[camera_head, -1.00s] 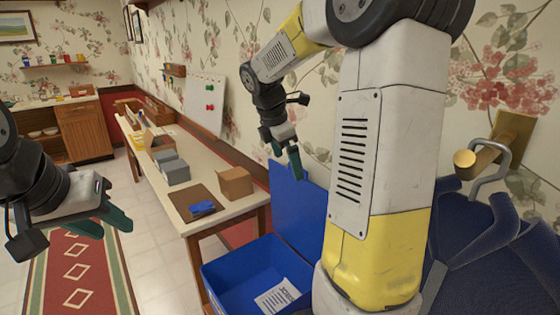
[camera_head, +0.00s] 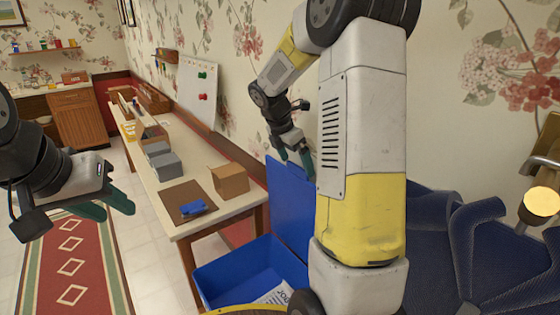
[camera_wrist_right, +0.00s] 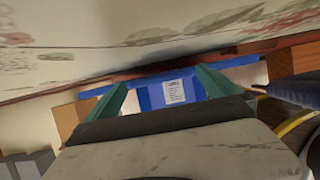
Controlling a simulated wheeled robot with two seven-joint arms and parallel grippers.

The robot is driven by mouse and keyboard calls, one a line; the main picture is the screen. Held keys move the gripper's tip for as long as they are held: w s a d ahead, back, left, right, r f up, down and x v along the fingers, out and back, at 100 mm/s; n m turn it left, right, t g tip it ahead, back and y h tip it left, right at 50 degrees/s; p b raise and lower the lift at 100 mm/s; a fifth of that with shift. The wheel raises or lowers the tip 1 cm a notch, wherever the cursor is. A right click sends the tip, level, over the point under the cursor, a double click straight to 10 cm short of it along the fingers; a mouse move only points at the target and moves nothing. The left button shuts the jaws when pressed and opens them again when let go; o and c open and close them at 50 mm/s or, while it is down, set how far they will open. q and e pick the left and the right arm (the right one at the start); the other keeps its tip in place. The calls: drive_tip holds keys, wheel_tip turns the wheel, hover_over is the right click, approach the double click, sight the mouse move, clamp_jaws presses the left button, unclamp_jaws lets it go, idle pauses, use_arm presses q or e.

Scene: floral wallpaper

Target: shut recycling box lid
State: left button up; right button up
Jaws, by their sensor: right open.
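The blue recycling box (camera_head: 225,272) stands on the floor at the end of the table, partly hidden by my right arm. Its blue lid (camera_head: 290,205) is raised and stands upright near the wall. A white printed sheet (camera_head: 274,294) shows inside the box. My right gripper (camera_head: 295,158) is open, near the lid's top edge; I cannot tell whether it touches. In the right wrist view, the box (camera_wrist_right: 152,97) shows between my two green fingers (camera_wrist_right: 165,92). My left gripper (camera_head: 108,204) is at the left, fingers apart and empty, away from the box.
A long table (camera_head: 215,208) beside the box holds a cardboard box (camera_head: 230,181), grey boxes (camera_head: 167,165) and a clipboard with a blue item (camera_head: 193,208). A red rug (camera_head: 70,260) lies at left.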

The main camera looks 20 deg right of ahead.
drive_tip(key=shift+d+f, duration=0.2)
drive_tip(key=shift+f, duration=0.3)
drive_tip(key=shift+c, duration=0.4)
